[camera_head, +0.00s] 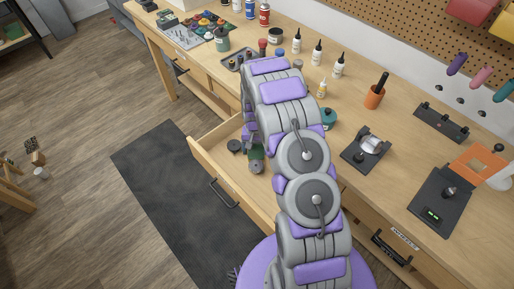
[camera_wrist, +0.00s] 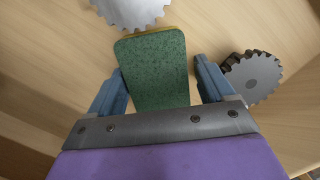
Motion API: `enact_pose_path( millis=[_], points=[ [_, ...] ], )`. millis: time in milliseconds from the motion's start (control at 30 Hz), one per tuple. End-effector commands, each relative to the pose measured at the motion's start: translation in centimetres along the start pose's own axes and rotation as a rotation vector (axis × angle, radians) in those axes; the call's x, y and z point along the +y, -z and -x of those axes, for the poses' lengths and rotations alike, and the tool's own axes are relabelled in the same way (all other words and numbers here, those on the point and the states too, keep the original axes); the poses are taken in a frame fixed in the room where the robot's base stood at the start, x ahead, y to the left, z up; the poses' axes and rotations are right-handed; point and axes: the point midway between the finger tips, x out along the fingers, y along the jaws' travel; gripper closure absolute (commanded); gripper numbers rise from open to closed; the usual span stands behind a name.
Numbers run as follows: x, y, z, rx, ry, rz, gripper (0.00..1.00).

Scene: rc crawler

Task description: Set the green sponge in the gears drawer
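The green sponge (camera_wrist: 155,70), with a thin yellow edge at its far end, lies between the two fingers of my gripper (camera_wrist: 158,75) in the wrist view. The left finger looks very close to it or touching. A narrow gap seems to show by the right finger, so a firm hold is not clear. In the head view the sponge (camera_head: 256,165) is below my gripper (camera_head: 252,143), over the inside of the open drawer (camera_head: 226,176). Whether it rests on the drawer floor is hard to tell. My arm hides part of the drawer.
A silver gear (camera_wrist: 132,8) lies beyond the sponge and a dark gear (camera_wrist: 254,78) lies right of the right finger. The workbench (camera_head: 350,105) holds bottles, an orange cup (camera_head: 374,97) and a scale (camera_head: 440,200). A closed drawer with a label (camera_head: 404,238) is at the right.

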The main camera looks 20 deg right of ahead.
Motion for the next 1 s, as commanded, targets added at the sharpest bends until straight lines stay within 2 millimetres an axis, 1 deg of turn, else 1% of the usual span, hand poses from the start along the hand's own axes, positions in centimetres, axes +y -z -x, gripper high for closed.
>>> enact_pose_path(
  millis=[300,467,567,667,900,1000],
  points=[
    [0.3,0.2,0.1,-0.002,0.005,0.0,0.19],
    [0.4,0.3,1.1,0.0,0.007,0.0,0.19],
    [0.3,0.2,2.3,0.002,0.005,0.0,0.19],
    [0.2,0.1,4.0,0.0,0.004,0.001,0.19],
    [0.1,0.2,9.1,0.004,0.004,0.001,0.19],
    [0.3,0.2,10.7,0.002,0.005,0.0,0.19]
  ],
)
